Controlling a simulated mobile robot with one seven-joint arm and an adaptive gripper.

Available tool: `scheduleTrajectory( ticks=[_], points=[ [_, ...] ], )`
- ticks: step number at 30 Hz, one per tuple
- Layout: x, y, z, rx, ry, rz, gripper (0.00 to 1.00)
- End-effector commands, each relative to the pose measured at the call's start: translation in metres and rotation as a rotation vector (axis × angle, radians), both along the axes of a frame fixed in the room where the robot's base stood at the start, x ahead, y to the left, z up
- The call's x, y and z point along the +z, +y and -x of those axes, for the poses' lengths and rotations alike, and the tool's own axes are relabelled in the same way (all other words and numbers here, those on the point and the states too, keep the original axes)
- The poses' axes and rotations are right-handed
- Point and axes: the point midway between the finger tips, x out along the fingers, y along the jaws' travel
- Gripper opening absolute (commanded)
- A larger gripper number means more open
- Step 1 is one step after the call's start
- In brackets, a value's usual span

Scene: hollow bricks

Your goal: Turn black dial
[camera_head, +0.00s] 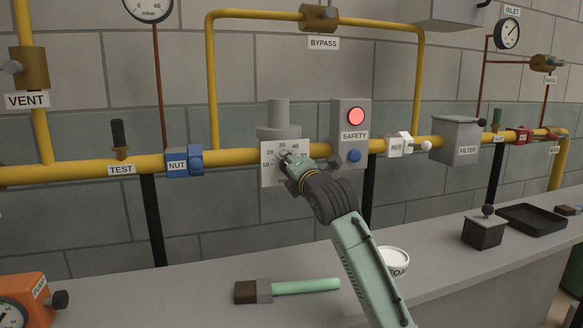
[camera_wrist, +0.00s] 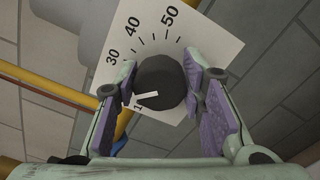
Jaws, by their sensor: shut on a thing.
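The black dial (camera_wrist: 160,84) shows in the wrist view as a round dark knob with a white pointer mark. It sits on a white scale plate (camera_wrist: 205,32) numbered in tens. The pointer mark faces the lower left of the picture, near the low end of the scale. My gripper (camera_wrist: 162,88) has one finger on each side of the dial, shut on it. In the head view the scale plate (camera_head: 269,177) hangs on the yellow pipe, and my gripper (camera_head: 291,163) reaches it from the front and hides most of the dial.
A grey SAFETY box (camera_head: 350,118) with a lit red lamp and a blue button stands just right of the plate. The yellow pipe (camera_head: 232,157) runs across. Below, the bench holds a green-handled brush (camera_head: 300,286) and a white bowl (camera_head: 394,257).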

Motion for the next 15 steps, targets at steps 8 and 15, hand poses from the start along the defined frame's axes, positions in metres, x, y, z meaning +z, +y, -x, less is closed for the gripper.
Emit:
scheduleTrajectory(
  ticks=[8,15],
  points=[
    [0.0001,0.0000,0.0001,0.000,-0.030,0.095,0.09],
    [0.0000,0.0005,0.0000,0.000,-0.037,0.117,0.09]
  ],
)
